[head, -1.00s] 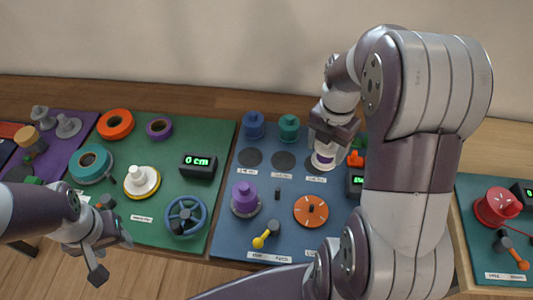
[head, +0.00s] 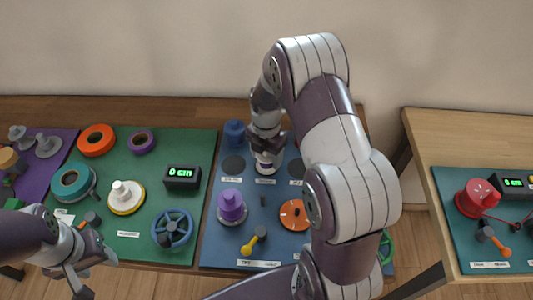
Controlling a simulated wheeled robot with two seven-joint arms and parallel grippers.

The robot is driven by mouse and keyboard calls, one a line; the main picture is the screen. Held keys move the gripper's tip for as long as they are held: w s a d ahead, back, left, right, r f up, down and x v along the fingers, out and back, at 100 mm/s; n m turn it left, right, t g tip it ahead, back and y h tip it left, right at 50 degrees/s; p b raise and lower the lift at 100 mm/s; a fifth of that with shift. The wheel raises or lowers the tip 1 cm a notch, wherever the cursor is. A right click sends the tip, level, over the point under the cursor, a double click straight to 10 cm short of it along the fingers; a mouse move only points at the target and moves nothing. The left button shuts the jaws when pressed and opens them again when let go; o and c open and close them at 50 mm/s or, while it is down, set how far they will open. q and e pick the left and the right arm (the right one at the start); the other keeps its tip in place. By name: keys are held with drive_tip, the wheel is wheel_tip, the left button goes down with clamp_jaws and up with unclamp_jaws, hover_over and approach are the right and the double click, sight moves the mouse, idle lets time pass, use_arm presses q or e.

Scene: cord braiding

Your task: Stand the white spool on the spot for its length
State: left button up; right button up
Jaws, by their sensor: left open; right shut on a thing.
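The white spool (head: 266,169), with a purple band, is upright in the jaws of my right gripper (head: 267,148). The gripper holds it from above, over the middle one of three dark round spots on the blue board (head: 212,228). I cannot tell whether its base touches the board. The left spot (head: 233,164) and the right spot (head: 297,169) show bare, with small white labels in front. The middle spot is mostly hidden by the spool. My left gripper (head: 94,276) is open and empty at the lower left, near the green board's front edge.
A blue spool (head: 234,132) stands behind the left spot. A purple spool (head: 231,206), an orange disc (head: 294,214) and a yellow-handled crank (head: 254,241) stand in front. My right arm covers the board's right part. A green board (head: 150,212) lies left.

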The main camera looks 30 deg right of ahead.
drive_tip(key=shift+s+f, duration=0.1)
drive_tip(key=o, duration=1)
wheel_tip(320, 180, up, 12)
drive_tip(key=shift+f, duration=0.1)
drive_tip(key=shift+s+a+r+m, duration=0.2)
drive_tip(key=shift+a+m, duration=0.1)
drive_tip(key=shift+m, duration=0.2)
drive_tip(key=shift+s+a+f+m+t+p, duration=0.1)
drive_tip(key=shift+s+a+m+t+p, duration=0.25)
drive_tip(key=shift+s+a+m, duration=1.75)
drive_tip(key=shift+s+a+r+m+t+p, duration=0.1)
drive_tip(key=shift+s+a+m+p, duration=0.4)
drive_tip(key=shift+s+m, duration=3.3)
drive_tip(key=shift+s+a+f+m+t+p, duration=0.1)
drive_tip(key=shift+s+a+m+t+p, duration=0.55)
drive_tip(key=shift+m, duration=4.55)
